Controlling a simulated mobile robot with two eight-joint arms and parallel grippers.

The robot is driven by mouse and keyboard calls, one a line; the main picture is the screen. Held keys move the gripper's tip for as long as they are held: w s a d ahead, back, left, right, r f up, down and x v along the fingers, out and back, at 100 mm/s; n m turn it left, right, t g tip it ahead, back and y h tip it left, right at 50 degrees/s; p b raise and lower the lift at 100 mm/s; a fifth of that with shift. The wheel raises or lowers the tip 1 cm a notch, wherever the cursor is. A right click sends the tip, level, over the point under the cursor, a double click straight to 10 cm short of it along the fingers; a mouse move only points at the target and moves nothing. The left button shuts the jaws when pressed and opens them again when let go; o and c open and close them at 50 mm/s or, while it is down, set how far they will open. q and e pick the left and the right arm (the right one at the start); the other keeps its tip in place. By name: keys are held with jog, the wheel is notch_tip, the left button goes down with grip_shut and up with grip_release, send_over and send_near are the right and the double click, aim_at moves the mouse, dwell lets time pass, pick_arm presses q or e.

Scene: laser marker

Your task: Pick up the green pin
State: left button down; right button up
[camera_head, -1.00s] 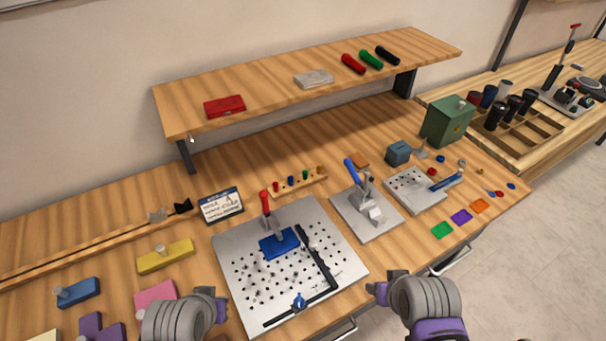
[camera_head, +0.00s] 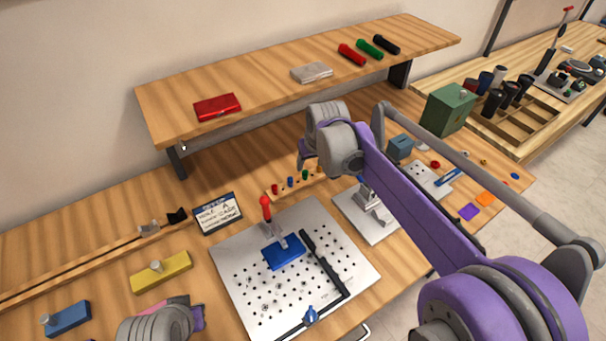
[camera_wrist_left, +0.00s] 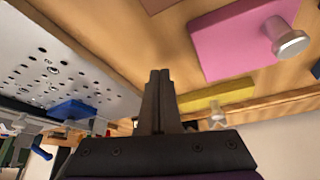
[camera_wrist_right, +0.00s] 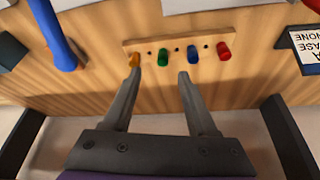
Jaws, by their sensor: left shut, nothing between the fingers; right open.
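The green pin (camera_head: 305,174) stands in a small wooden pin rack (camera_wrist_right: 180,42) behind the perforated plate. In the right wrist view the green pin (camera_wrist_right: 164,57) shows ahead of my right gripper (camera_wrist_right: 159,75), between the lines of its two fingers. That gripper is open and empty; I cannot tell how far its tips are from the pin. An orange pin (camera_wrist_right: 134,59) shows by the left fingertip, and blue (camera_wrist_right: 193,56) and red (camera_wrist_right: 223,51) pins are to the right. My left gripper (camera_wrist_left: 160,75) is shut and empty, near the pink block (camera_wrist_left: 240,38).
The perforated plate (camera_head: 245,285) with a red-handled clamp (camera_head: 266,207) lies in front of the rack. The raised shelf (camera_head: 260,80) overhangs behind. A sign (camera_head: 217,213) stands to the left.

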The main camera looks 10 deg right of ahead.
aim_at(306, 173)
jog(key=x, duration=0.7)
jog(key=shift+s+a+f, duration=0.1)
jog(key=shift+a+f, duration=0.1)
jog(key=shift+f, duration=0.05)
grip_shut()
